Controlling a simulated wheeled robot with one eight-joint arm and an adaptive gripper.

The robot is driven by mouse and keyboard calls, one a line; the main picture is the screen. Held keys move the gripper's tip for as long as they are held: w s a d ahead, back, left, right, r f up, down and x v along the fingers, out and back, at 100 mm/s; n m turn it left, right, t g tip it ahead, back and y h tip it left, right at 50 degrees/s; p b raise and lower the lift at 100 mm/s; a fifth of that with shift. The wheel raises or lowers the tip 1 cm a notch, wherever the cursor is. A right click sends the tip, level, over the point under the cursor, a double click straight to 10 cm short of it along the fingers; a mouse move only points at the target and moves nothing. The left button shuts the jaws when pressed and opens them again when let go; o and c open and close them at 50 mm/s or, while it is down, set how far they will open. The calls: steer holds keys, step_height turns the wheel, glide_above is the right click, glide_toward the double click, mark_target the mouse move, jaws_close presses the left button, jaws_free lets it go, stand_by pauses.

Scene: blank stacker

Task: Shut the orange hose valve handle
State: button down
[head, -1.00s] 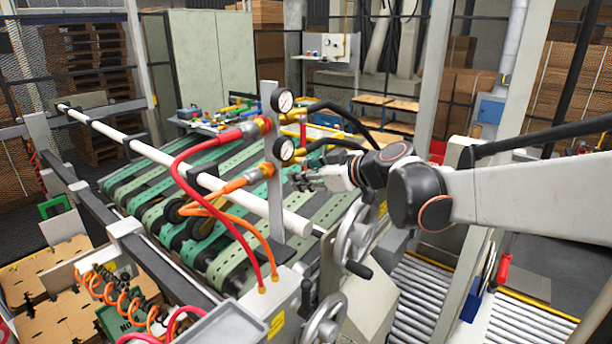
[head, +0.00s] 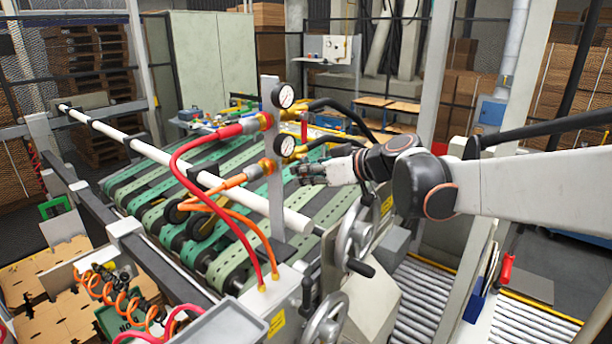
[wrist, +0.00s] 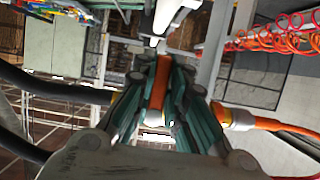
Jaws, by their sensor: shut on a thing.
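The orange valve handle (wrist: 158,85) shows in the wrist view as an upright strip between the teal fingers of my gripper (wrist: 160,72). The fingers are shut on it from both sides. In that view the handle stands across the line from the black hose at left to the orange hose (wrist: 262,122) at right. In the head view my gripper (head: 299,171) is at the lower valve, right of the grey post, and hides the handle there. The orange hose (head: 234,182) joins the post from the left below the lower gauge (head: 284,145).
A red hose (head: 180,155) and an upper gauge (head: 283,96) sit above on the same post (head: 272,220). Black hoses (head: 340,110) run right, close to my gripper. A handwheel (head: 352,235) stands below my arm. Green belts (head: 150,205) lie behind.

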steer(key=c, duration=1.6)
jaws_free()
steer(key=v, duration=1.2)
steer(key=s+a+f+t+h+b, duration=0.1)
steer(key=s+f+h+b, duration=0.1)
steer(key=s+f, duration=0.3)
steer(key=s+a+f+h+b, duration=0.1)
steer(key=s+f+b, duration=0.2)
steer(key=s+f, duration=0.25)
steer(key=s+d+f+m+h+b, duration=0.2)
steer(key=s+d+f+m+b, duration=0.1)
steer(key=f+b, duration=0.6)
steer(key=s+d+f+m+g+h+b, duration=0.1)
steer(key=s+d+f+m+h+b, duration=0.2)
steer(key=f, duration=1.4)
steer(key=s+d+f+m+g+h+b, duration=0.1)
steer(key=s+d+f+m+b, duration=0.3)
steer(key=f+b, duration=0.9)
steer(key=s+d+h+b, duration=0.1)
steer(key=s+d+b, duration=0.1)
steer(key=s+d, duration=0.1)
steer(key=shift+s+d+f+h+b, duration=0.2)
steer(key=shift+s+f+h+b, duration=0.1)
steer(key=shift+f+h+b, duration=0.1)
